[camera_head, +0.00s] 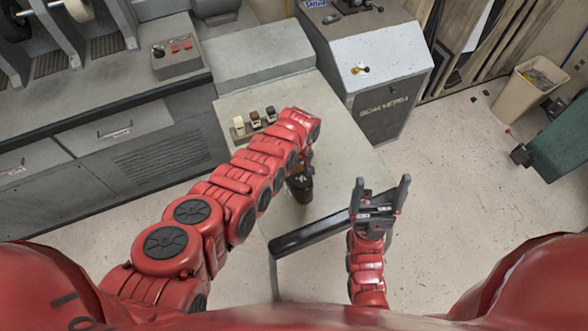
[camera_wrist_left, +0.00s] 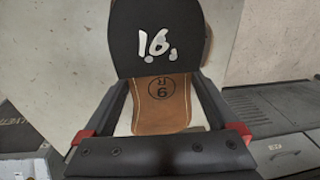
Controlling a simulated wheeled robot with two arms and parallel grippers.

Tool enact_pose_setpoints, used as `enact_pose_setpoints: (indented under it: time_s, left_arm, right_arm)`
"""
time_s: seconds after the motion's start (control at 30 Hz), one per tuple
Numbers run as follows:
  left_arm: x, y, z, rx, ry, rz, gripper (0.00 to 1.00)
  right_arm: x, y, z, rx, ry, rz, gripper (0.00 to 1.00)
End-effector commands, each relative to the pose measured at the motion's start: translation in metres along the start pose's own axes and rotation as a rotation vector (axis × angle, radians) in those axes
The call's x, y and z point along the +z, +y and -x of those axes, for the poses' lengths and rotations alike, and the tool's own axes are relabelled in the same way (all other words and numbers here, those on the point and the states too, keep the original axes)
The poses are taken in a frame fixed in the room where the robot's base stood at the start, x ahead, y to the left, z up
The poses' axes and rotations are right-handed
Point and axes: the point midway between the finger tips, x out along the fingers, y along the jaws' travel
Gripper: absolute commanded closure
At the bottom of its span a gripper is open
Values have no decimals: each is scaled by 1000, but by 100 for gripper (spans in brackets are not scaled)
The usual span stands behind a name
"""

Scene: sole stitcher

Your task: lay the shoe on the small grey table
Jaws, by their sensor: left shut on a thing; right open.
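The shoe (camera_head: 301,188) hangs below the end of my left arm in the head view, mostly dark and partly hidden by the arm. In the left wrist view it (camera_wrist_left: 160,103) shows a black part with a white "16" and a brown part marked "9 R". My left gripper (camera_head: 304,165) is shut on it, over the small grey table (camera_head: 345,160). I cannot tell whether the shoe touches the tabletop.
A small rack of spools (camera_head: 254,122) stands on the table's left side. A black bar (camera_head: 315,232) runs along its front edge. A grey stitching machine (camera_head: 375,75) stands behind it. A long grey workbench (camera_head: 100,100) is at left. A beige bin (camera_head: 528,90) stands at right.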

Motion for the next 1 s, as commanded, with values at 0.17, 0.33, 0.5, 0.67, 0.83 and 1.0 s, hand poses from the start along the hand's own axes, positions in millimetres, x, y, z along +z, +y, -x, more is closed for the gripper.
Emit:
enact_pose_setpoints:
  time_s: [0.17,0.33,0.5,0.67,0.83,1.0]
  left_arm:
    - [0,1,-3,1,1,0,90]
    - [0,1,-6,0,1,0,90]
    - [0,1,-10,0,1,0,90]
    - [1,1,-13,0,0,0,90]
    - [1,2,-16,0,0,0,90]
    - [1,2,-19,0,0,0,90]
  right_arm:
    - [0,0,3,0,0,0,15]
    - [1,0,6,0,0,0,15]
    - [2,0,10,0,0,0,15]
    - [2,-1,13,0,0,0,15]
    - [3,-1,16,0,0,0,15]
    - [3,-1,19,0,0,0,15]
